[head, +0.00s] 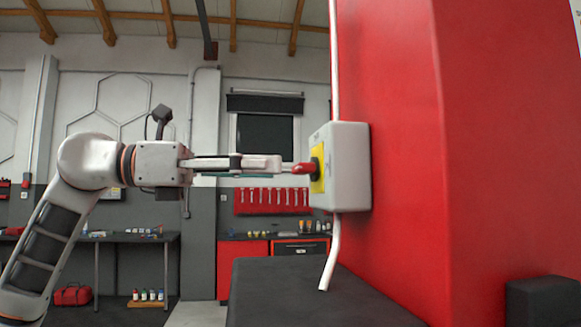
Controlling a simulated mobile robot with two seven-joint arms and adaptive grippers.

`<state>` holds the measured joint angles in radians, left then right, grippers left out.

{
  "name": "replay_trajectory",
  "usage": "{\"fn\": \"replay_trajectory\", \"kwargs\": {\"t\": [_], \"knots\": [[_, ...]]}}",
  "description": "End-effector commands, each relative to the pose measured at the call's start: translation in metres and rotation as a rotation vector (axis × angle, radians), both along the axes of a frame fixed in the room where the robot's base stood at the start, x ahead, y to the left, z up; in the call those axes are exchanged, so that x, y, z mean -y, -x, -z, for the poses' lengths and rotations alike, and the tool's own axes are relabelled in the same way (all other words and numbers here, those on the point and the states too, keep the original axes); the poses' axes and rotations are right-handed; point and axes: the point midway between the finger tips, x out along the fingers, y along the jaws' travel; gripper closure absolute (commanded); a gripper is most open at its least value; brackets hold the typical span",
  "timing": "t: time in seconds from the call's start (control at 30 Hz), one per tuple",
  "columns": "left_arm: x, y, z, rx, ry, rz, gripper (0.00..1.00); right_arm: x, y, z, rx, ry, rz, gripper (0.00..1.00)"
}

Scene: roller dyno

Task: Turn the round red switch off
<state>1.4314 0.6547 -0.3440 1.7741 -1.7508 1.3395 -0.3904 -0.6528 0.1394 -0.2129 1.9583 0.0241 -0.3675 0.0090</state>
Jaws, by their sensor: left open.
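The round red switch (304,169) sticks out from a yellow plate (317,168) on the left face of a grey box (347,166). The box is fixed to a red wall. My left gripper (278,164) comes in level from the left. Its fingertips are right at the switch's red knob; I cannot tell whether they touch it. The gripper is open, seen edge-on, so the gap between the fingers is hard to see. How far the switch is turned cannot be told from this side. My right gripper is not in view.
A white conduit (330,250) runs above and below the box. A dark flat-topped block (300,290) stands below it. The red wall (400,150) closes off the right. Workbenches (135,237) and a wrench rack (271,201) are far behind. Air left of the box is free around my arm.

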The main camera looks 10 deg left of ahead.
Motion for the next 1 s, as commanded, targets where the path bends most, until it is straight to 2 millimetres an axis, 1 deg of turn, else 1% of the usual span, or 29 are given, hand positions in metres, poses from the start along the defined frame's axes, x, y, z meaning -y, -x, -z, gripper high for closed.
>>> {"fn": "replay_trajectory", "kwargs": {"t": [0.03, 0.1, 0.3, 0.43, 0.67, 0.7, 0.77, 0.8, 0.83, 0.87, 1.0], "knots": [[0.009, -0.003, -0.001, 0.000, 0.000, 0.004, 0.42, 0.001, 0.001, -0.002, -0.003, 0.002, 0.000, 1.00], [0.019, -0.007, -0.001, 0.000, 0.000, 0.003, 0.42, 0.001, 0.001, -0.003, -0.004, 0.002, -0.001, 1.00], [0.040, -0.017, -0.001, -0.001, 0.001, 0.001, 0.42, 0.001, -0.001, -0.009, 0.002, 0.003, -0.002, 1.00], [0.046, -0.019, 0.000, 0.000, 0.000, 0.000, 0.42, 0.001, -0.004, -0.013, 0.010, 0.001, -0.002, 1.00], [0.047, -0.020, 0.000, -0.001, 0.000, 0.000, 0.42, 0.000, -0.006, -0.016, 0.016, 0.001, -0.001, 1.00], [0.047, -0.020, 0.000, -0.001, 0.000, 0.000, 0.44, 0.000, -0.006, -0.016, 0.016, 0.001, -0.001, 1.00], [0.046, -0.020, 0.000, -0.001, 0.000, 0.000, 0.60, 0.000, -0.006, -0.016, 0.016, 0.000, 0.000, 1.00], [0.046, -0.020, 0.000, -0.001, 0.000, 0.000, 0.70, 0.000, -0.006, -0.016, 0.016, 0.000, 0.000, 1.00], [0.046, -0.020, 0.000, -0.001, 0.000, 0.000, 0.78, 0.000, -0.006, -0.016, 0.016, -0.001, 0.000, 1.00], [0.046, -0.020, 0.000, -0.001, 0.000, 0.000, 0.80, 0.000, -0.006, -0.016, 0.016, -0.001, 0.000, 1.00], [0.046, -0.020, 0.000, -0.001, 0.000, 0.000, 0.80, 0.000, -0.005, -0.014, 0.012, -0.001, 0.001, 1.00]]}}
